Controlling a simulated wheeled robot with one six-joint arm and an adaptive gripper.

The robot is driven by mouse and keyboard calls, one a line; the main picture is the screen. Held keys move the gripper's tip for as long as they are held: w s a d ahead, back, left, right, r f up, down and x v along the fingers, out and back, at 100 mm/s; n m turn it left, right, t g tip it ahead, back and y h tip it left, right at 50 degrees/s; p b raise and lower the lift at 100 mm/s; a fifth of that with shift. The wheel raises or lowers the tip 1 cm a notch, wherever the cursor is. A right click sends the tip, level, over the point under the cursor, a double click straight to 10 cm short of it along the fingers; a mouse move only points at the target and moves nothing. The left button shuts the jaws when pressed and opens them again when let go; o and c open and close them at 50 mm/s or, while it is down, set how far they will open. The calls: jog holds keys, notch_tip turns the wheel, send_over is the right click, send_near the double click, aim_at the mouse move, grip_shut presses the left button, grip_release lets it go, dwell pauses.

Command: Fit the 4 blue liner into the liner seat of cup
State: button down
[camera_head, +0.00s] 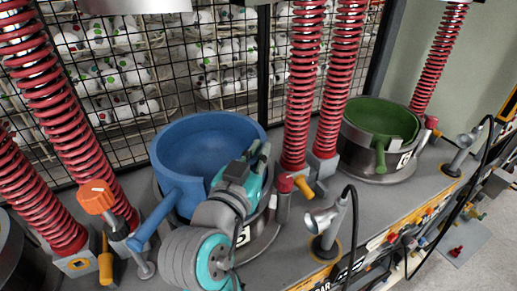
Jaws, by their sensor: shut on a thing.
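The blue liner (196,143) is a round, open bowl with a blue handle (158,219) sticking out at its lower left. It is over the dark grey cup (262,228), whose wall and white number label show below and right of it. The liner's rim stands above the cup's rim; my arm hides much of the front, so I cannot tell how deep it sits. My gripper (257,158), grey and teal, is at the liner's right front rim and shut on it; the fingertips are partly hidden.
A green liner (378,118) sits in another dark cup (372,160) at right. Red springs (303,80) rise on both sides. An orange-topped lever (97,198) stands left, a grey lamp-like fitting (325,220) right. A wire mesh (200,70) with many balls behind closes the back.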

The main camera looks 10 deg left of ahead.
jog(key=shift+f, duration=1.3)
jog(key=c, duration=1.2)
grip_release()
jog(key=shift+f, duration=0.1)
jog(key=shift+s, duration=0.15)
jog(key=v, duration=0.7)
jog(key=shift+s, duration=0.15)
dwell(0.6)
